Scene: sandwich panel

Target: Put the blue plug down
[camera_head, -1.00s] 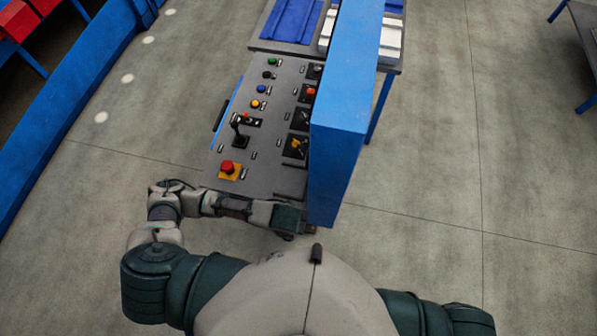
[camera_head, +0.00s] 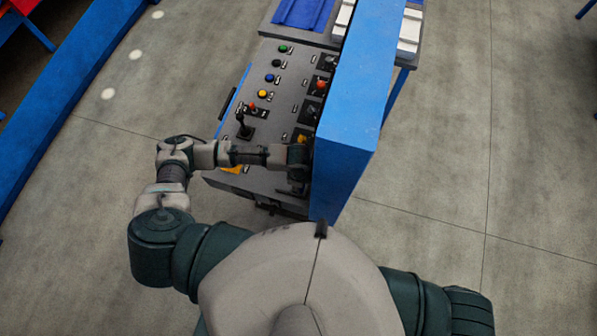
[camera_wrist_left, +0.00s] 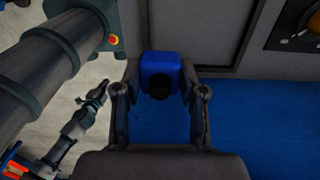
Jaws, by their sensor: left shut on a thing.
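My left gripper (camera_wrist_left: 160,92) has a finger on each side of the blue plug (camera_wrist_left: 161,72) and is shut on it. The plug is a blue block with a dark round part facing the wrist camera. In the head view my left gripper (camera_head: 297,188) is over the near right end of the grey control panel (camera_head: 262,183), close beside the blue upright wall (camera_head: 343,150). The plug is hidden there. I cannot tell whether the plug touches a surface. My right gripper is not in view.
Several buttons and a black joystick (camera_head: 244,127) stand on the panel's left side. The yellow base (camera_head: 232,169) of the red stop button is mostly covered by my left arm. A blue tray (camera_head: 303,12) lies beyond the panel. Floor is clear to the right.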

